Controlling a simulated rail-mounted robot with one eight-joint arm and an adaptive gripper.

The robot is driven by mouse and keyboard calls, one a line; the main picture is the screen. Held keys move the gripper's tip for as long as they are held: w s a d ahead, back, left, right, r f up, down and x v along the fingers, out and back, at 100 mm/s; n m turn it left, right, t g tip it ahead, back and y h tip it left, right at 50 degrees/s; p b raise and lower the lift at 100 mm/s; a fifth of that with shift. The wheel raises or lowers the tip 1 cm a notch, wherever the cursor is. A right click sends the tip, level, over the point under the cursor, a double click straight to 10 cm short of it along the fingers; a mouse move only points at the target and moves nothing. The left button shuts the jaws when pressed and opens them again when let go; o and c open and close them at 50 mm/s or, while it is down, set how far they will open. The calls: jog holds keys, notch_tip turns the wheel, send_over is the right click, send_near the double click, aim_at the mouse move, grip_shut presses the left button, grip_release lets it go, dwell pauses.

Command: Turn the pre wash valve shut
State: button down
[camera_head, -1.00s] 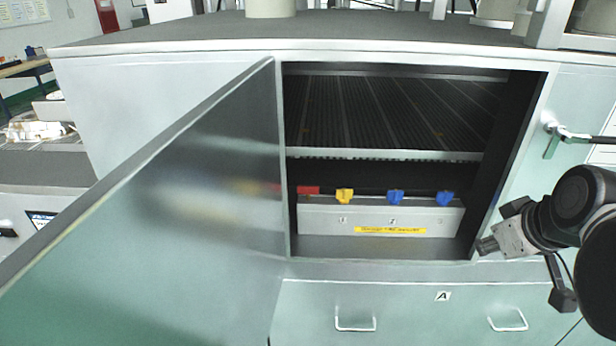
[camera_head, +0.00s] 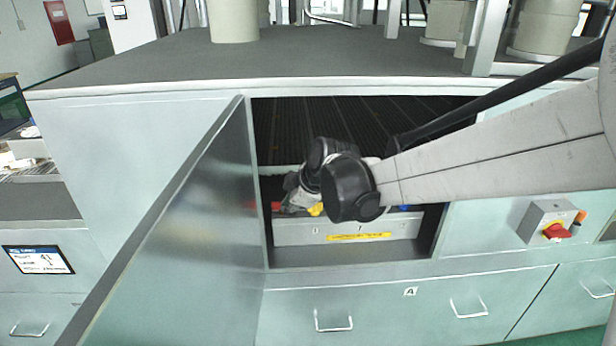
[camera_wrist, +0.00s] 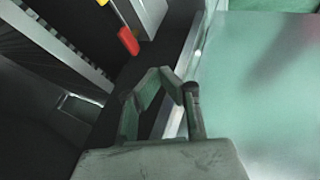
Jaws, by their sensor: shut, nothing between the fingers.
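A red valve handle (camera_head: 258,205) lies sideways at the left end of a grey box (camera_head: 290,236) inside the open cabinet. It also shows in the wrist view (camera_wrist: 128,40), beyond my fingers and not touching them. A yellow handle (camera_head: 317,209) is right of it, partly covered by my wrist. A bit of blue handle (camera_head: 404,208) shows farther right; my arm hides the rest. The labels are too small to tell which is the pre wash valve. My gripper (camera_head: 287,204) is inside the cabinet between the red and yellow handles. In the wrist view its fingers (camera_wrist: 172,78) are shut and empty.
The cabinet door (camera_head: 190,240) stands open on the left, and the cabinet's left edge is close to my gripper. A ribbed tray (camera_head: 290,125) lies above the valves. Drawers (camera_head: 410,310) are below. A red-knobbed switch (camera_head: 557,231) is on the right.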

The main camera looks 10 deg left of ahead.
jog(key=w+a+f+p, duration=0.1)
jog(key=w+a+f, duration=0.4)
jog(key=w+f, duration=0.2)
jog(key=shift+w+a+f, duration=0.15)
jog(key=shift+a+f, duration=0.2)
jog(key=shift+a+m, duration=0.2)
jog(key=shift+m, duration=0.1)
dwell(0.4)
